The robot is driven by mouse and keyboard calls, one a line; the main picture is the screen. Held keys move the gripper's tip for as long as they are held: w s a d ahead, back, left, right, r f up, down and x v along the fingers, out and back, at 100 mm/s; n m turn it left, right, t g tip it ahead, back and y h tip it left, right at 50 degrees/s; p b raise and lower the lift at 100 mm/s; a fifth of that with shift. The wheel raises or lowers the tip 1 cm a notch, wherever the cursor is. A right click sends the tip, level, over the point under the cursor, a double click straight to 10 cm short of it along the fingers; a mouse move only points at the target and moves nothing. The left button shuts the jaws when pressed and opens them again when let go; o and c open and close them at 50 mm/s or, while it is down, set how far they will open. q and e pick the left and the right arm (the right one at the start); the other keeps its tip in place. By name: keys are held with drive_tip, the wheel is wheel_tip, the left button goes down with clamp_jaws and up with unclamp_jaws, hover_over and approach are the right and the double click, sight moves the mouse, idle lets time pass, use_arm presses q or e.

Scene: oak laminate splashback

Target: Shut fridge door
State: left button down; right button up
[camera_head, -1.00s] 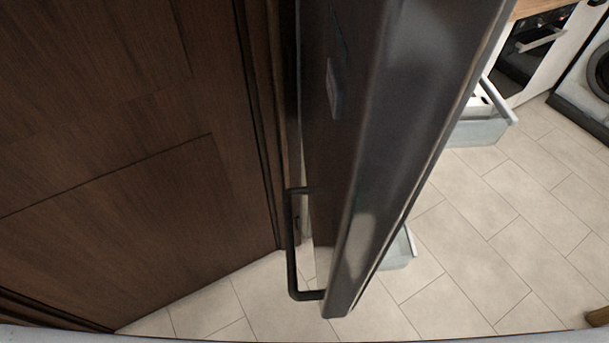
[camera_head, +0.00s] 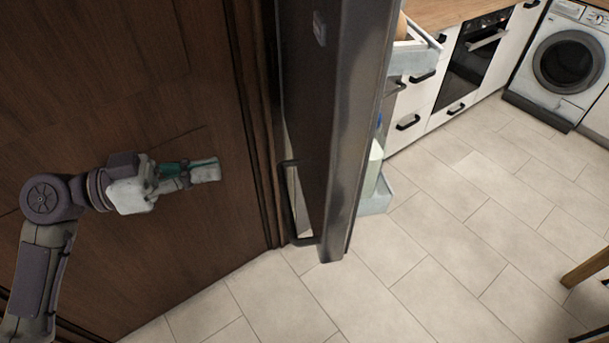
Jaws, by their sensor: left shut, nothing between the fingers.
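The dark grey fridge door (camera_head: 335,120) stands open, seen nearly edge-on in the middle of the head view. Its black bar handle (camera_head: 289,205) is on the left face, low down, facing the brown wooden door. Door shelves (camera_head: 374,198) stick out from its right side, with a pale bottle (camera_head: 373,168) in the lower one. My left gripper (camera_head: 216,170) is shut and empty, left of the fridge door and apart from the handle, in front of the wooden door. My right gripper is not in view. The fridge body is not clearly visible.
A brown wooden door (camera_head: 110,90) fills the left side, close to the fridge door. White cabinets with an oven (camera_head: 473,62) and a washing machine (camera_head: 567,60) stand at the back right. The tiled floor (camera_head: 460,230) is clear; wooden furniture legs (camera_head: 590,268) show at the right edge.

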use_arm(q)
drive_tip(key=s+r+m+g, duration=0.1)
drive_tip(key=s, duration=0.1)
drive_tip(key=p, duration=0.6)
approach(322, 157)
drive_tip(key=x, duration=0.6)
drive_tip(key=shift+w+d, duration=0.2)
drive_tip(key=shift+d, duration=0.05)
drive_tip(key=shift+d+f, duration=0.1)
drive_tip(key=shift+d, duration=0.3)
drive_tip(key=shift+d, duration=0.1)
